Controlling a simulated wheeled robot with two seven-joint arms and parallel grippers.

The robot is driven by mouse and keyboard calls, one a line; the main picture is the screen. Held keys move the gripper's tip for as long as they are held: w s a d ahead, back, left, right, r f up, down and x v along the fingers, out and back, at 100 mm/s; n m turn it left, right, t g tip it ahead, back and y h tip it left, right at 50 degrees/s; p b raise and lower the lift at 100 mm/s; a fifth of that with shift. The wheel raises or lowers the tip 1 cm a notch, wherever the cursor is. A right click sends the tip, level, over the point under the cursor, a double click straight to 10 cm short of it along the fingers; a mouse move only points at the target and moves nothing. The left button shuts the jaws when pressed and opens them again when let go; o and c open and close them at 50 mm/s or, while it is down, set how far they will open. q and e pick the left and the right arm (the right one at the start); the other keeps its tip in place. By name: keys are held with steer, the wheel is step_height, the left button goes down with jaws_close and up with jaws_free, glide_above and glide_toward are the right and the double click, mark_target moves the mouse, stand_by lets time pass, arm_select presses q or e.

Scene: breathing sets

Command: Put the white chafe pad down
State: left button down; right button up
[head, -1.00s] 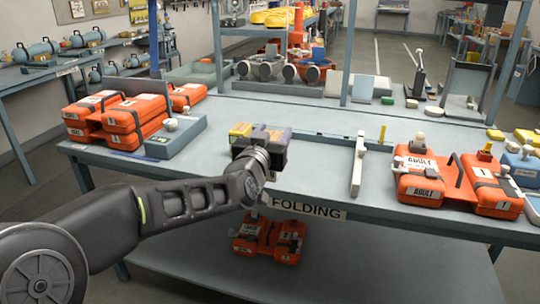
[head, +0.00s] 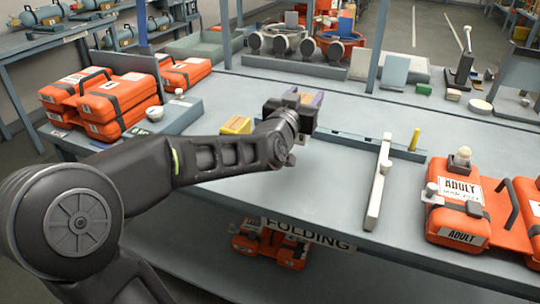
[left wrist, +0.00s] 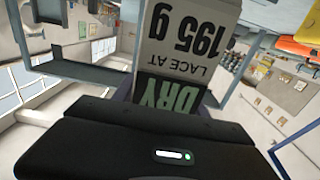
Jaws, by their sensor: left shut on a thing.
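My left gripper (head: 305,106) is over the grey table, right of a small yellow-topped block (head: 236,125). Its jaws are shut on a pale, printed block, which I take to be the white chafe pad; it shows large in the left wrist view (left wrist: 190,38), with the print upside down. The print includes "195 g" and a dark patch with "DRY". In the head view the wrist and fingers hide most of the held thing, and I cannot tell whether it touches the table. My right gripper is in neither view.
A long pale bar (head: 379,184) and a yellow peg (head: 414,140) stand to the right. Orange "ADULT" cases (head: 459,235) are at the right front.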

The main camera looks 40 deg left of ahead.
arm_select(q)
steer(key=shift+s+r, duration=0.1)
steer(key=shift+r, duration=0.05)
step_height(320, 180, down, 6)
steer(key=shift+b, duration=0.6)
steer(key=shift+f, duration=2.05)
steer(key=shift+b, duration=0.3)
